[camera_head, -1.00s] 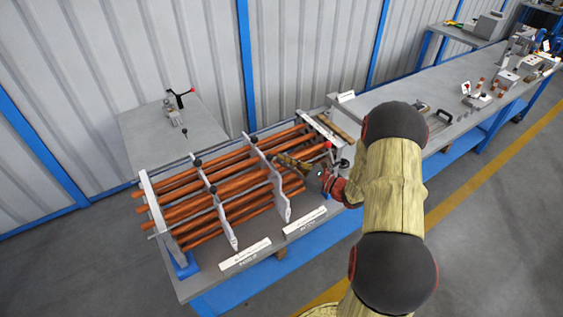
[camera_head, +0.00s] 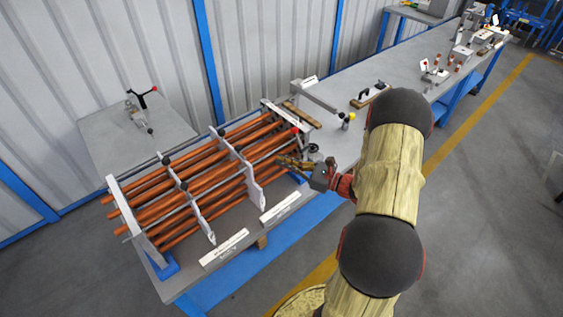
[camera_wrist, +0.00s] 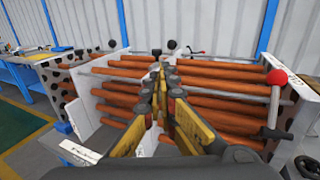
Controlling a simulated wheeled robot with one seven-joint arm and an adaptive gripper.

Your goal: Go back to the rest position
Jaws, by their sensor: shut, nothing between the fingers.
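My gripper (camera_head: 284,161) is at the right end of the flanged shell, a bundle of copper-coloured tubes (camera_head: 205,183) held in upright white plates (camera_head: 245,178) on the bench. In the wrist view its yellow and black fingers (camera_wrist: 162,72) are shut together with nothing between them. The tubes (camera_wrist: 215,100) lie beyond and to both sides of the fingers. I cannot tell from these views whether the fingertips are clear of the tubes. My arm reaches in from the lower right of the head view.
A red-knobbed lever (camera_wrist: 277,77) stands at the right in the wrist view. White label strips (camera_head: 224,248) lie along the bench's front edge. A grey side table (camera_head: 100,130) stands behind left. The long bench (camera_head: 400,70) carries tools; the floor at right (camera_head: 480,220) is open.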

